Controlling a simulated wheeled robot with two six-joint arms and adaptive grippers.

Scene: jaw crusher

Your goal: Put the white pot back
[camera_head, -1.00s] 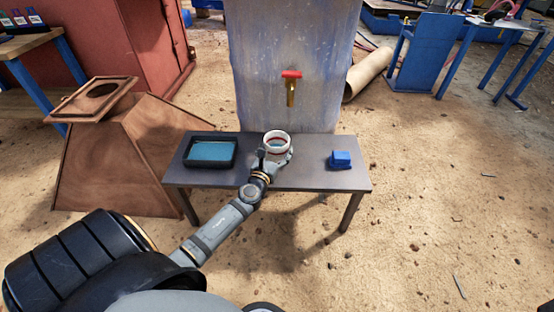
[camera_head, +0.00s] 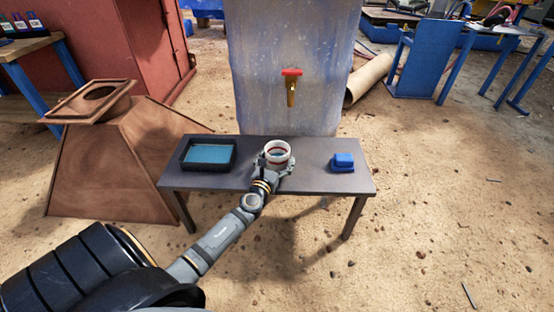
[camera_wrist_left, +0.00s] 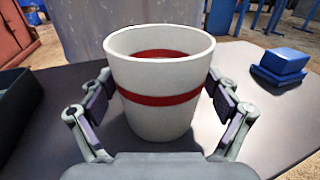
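The white pot (camera_head: 277,152) has a red band and stands upright over the middle of the dark table (camera_head: 310,178). In the left wrist view the pot (camera_wrist_left: 160,115) fills the centre, with red showing inside its rim. My left gripper (camera_head: 273,172) reaches in from the front. Its two fingers (camera_wrist_left: 160,92) flank the pot, and their tips appear to press on its sides. The pot's base is at or just above the tabletop; I cannot tell which. My right gripper is not in view.
A black tray (camera_head: 181,160) with a blue inside lies at the table's left. A blue block-like object (camera_head: 343,161) sits at the right. A tank (camera_head: 250,80) with a red-handled tap (camera_head: 291,85) stands behind.

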